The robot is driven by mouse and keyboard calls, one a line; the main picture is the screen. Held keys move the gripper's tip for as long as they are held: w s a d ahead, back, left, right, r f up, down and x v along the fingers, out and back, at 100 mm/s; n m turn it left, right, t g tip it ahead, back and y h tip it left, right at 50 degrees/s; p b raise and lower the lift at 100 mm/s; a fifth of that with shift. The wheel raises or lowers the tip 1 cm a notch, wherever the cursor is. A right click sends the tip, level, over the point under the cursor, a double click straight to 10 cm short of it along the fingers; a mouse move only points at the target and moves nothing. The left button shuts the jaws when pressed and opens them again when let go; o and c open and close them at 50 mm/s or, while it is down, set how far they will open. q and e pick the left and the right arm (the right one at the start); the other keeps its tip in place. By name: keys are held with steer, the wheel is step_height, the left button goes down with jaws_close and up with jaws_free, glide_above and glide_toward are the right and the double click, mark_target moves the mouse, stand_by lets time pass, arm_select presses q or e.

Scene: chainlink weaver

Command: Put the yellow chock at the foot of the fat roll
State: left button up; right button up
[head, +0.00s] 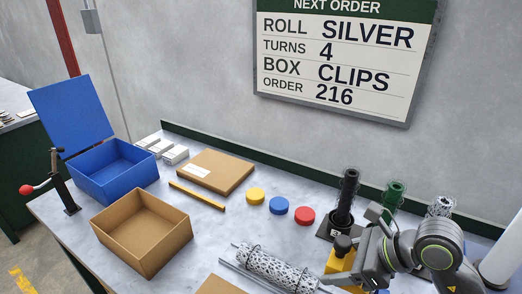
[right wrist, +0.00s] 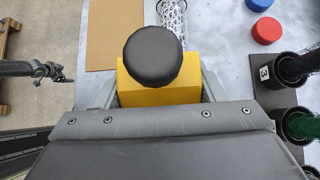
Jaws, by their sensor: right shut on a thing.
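The yellow chock (head: 336,263) with its round black knob (head: 343,244) is at the lower right in the head view. It also fills the middle of the right wrist view (right wrist: 160,96). My right gripper (right wrist: 159,88) is shut on it, with a grey jaw at each side. The fat mesh roll (head: 268,266) lies on rails at the lower middle, left of the chock. Its end shows behind the knob in the right wrist view (right wrist: 173,18). Whether chock and roll touch, and the chock's underside, cannot be seen.
Upright black (head: 348,190), green (head: 393,194) and silver (head: 440,207) rolls stand behind my right arm. Yellow (head: 255,196), blue (head: 279,205) and red (head: 304,215) discs lie mid-table. An open cardboard box (head: 142,250) and a blue box (head: 88,185) stand left.

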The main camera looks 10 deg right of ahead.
steer(key=w+d+f+p, duration=0.5)
steer(key=w+f, duration=0.3)
steer(key=w, duration=0.4)
steer(key=f+b, duration=0.2)
steer(key=f, duration=0.1)
steer(key=f+b, duration=0.2)
steer(key=f, duration=0.2)
steer(key=f+b, duration=0.2)
steer(key=f, duration=0.1)
steer(key=shift+w+d+f, duration=0.15)
steer(key=shift+w+f, duration=0.1)
steer(key=shift+f, duration=0.1)
steer(key=shift+f+b, duration=0.15)
steer(key=shift+b, duration=0.2)
steer(key=o, duration=1.3)
